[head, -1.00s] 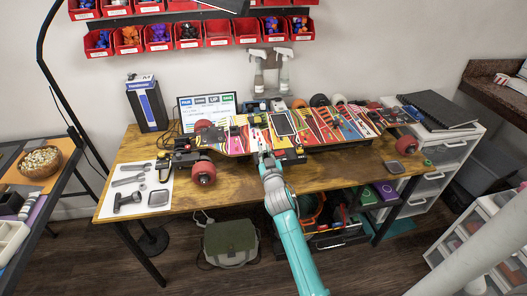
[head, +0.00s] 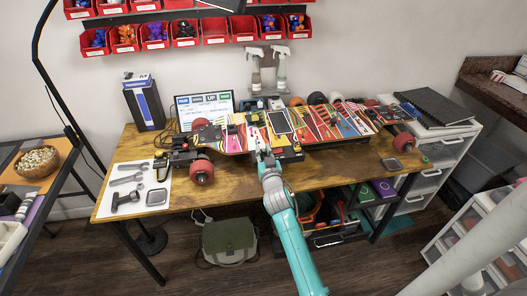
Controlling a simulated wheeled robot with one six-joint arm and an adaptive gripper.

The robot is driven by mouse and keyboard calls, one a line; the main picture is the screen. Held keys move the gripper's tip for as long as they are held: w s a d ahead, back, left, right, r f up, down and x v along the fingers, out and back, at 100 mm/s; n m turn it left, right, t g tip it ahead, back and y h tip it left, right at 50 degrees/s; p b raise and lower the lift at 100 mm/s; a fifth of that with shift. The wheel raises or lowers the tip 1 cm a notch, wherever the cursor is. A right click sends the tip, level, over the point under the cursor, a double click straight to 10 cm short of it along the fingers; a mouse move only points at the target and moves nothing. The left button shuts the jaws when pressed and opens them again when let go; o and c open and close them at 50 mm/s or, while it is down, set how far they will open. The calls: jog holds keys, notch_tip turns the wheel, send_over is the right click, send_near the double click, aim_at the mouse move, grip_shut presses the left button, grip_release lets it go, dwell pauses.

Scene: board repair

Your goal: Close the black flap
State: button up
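The long skateboard (head: 237,138) lies with its colourful side up and its red wheels showing on the wooden table. A dark rectangular panel with a pale rim (head: 280,122) is on its middle. It may be the black flap, but at this size I cannot tell whether it is hinged or open. Black parts (head: 291,154) show at the board's near edge, just right of my gripper. My gripper (head: 259,143) is over the board's near edge, left of and below the dark panel. Its fingers are too small to tell open from shut or whether they touch anything.
Hand tools (head: 125,197) lie on a white sheet at the table's left. A black-and-blue box (head: 145,104), a screen (head: 205,108) and spray bottles (head: 281,72) stand behind the board. A white drawer unit (head: 445,150) is at right. The table's front strip is mostly clear.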

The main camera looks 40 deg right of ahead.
jog(key=v, duration=1.2)
dwell(0.6)
jog(key=s+a+f+n+y, duration=0.2)
jog(key=s+a+f+y, duration=0.15)
jog(key=s+a, duration=0.55)
jog(key=s+a+f+n+y, duration=0.2)
jog(key=s+a+f+y, duration=0.15)
jog(key=s+a, duration=0.6)
jog(key=s+a+r+n+y, duration=0.1)
jog(key=s+a+r, duration=0.2)
jog(key=s, duration=0.6)
jog(key=s+a+r+n+y, duration=0.2)
jog(key=s+a+r, duration=0.1)
jog(key=s, duration=0.6)
jog(key=shift+s+a, duration=0.25)
jog(key=shift+a, duration=0.55)
jog(key=shift+r, duration=0.1)
